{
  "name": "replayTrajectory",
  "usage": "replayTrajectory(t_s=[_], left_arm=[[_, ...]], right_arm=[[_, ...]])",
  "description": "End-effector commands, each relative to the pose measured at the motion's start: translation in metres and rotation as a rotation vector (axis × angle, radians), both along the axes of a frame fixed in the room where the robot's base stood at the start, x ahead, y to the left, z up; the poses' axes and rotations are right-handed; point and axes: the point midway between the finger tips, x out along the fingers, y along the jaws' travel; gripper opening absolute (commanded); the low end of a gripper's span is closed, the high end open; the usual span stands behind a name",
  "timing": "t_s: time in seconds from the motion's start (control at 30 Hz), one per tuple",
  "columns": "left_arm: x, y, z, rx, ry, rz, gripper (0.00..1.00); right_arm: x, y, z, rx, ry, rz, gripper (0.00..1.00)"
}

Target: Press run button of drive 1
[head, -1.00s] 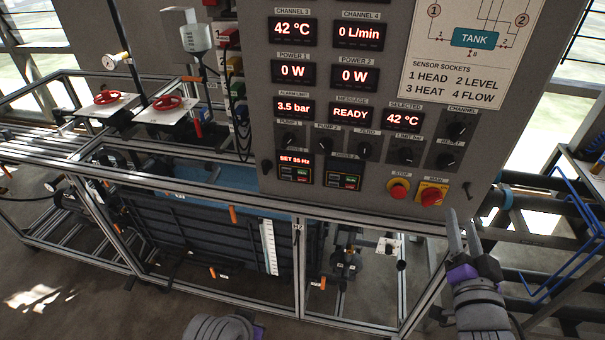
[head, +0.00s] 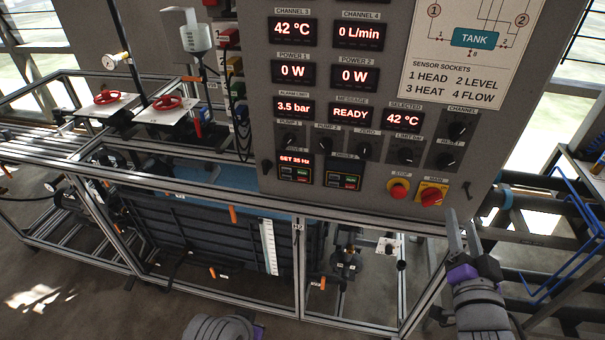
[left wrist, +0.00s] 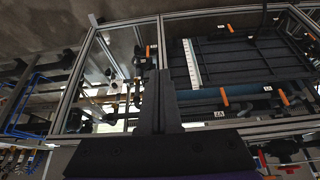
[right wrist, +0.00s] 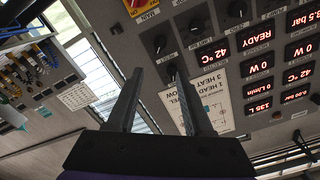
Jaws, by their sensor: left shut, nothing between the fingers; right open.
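Drive 1 (head: 294,168) is the left of two small dark units low on the grey panel. Its lit red display appears to read SET 35 Hz. Small green and red keys sit below it; their lettering is too small to read. Drive 2 (head: 343,174) is just to its right, its display dark. My right gripper (head: 461,216) is open and empty, below and right of the panel's yellow main switch; its spread fingers show in the right wrist view (right wrist: 157,76). My left gripper (left wrist: 158,76) is shut and empty; only its arm shows at the head view's bottom edge.
A red stop button (head: 398,188) and the main switch (head: 431,194) are right of the drives. A row of black knobs (head: 363,147) is above them. A metal frame rail (head: 215,193) runs in front of the blue tank, below the panel.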

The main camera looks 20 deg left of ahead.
Motion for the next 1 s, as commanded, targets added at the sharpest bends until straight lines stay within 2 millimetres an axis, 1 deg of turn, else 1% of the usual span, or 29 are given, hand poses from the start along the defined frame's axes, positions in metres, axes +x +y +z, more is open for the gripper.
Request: replayTrajectory(t_s=[0.17,0.27,0.33,0.37,0.47,0.5,0.57,0.6,0.67,0.7,0.8,0.9,1.0], left_arm=[[0.001,0.0,0.001,-0.004,-0.002,0.005,0.0],[0.012,-0.001,0.01,-0.028,-0.015,0.035,0.0],[0.027,-0.003,0.021,-0.065,-0.033,0.083,0.0],[0.036,-0.004,0.027,-0.085,-0.043,0.108,0.0],[0.071,-0.006,0.052,-0.176,-0.085,0.217,0.0],[0.087,-0.008,0.062,-0.219,-0.102,0.266,0.0],[0.112,-0.009,0.077,-0.285,-0.128,0.34,0.0],[0.128,-0.009,0.087,-0.328,-0.145,0.388,0.0],[0.151,-0.009,0.1,-0.392,-0.167,0.456,0.0],[0.166,-0.009,0.108,-0.434,-0.181,0.499,0.0],[0.196,-0.009,0.123,-0.523,-0.207,0.588,0.0],[0.218,-0.008,0.133,-0.59,-0.226,0.652,0.0],[0.231,-0.008,0.138,-0.629,-0.235,0.691,0.0]], right_arm=[[0.0,-0.001,-0.001,-0.003,0.005,-0.003,0.51],[-0.003,-0.005,-0.008,-0.027,0.045,-0.023,0.51],[-0.007,-0.01,-0.019,-0.061,0.108,-0.05,0.51],[-0.01,-0.013,-0.025,-0.08,0.144,-0.062,0.51],[-0.025,-0.021,-0.054,-0.161,0.301,-0.091,0.51],[-0.034,-0.023,-0.067,-0.197,0.376,-0.092,0.51],[-0.048,-0.025,-0.086,-0.25,0.488,-0.08,0.51],[-0.059,-0.024,-0.098,-0.283,0.562,-0.063,0.51],[-0.077,-0.022,-0.115,-0.329,0.666,-0.026,0.51],[-0.088,-0.019,-0.125,-0.358,0.731,0.004,0.51],[-0.115,-0.012,-0.145,-0.416,0.865,0.089,0.51],[-0.136,-0.005,-0.158,-0.456,0.955,0.168,0.51],[-0.15,0.0,-0.165,-0.479,1.008,0.223,0.51]])
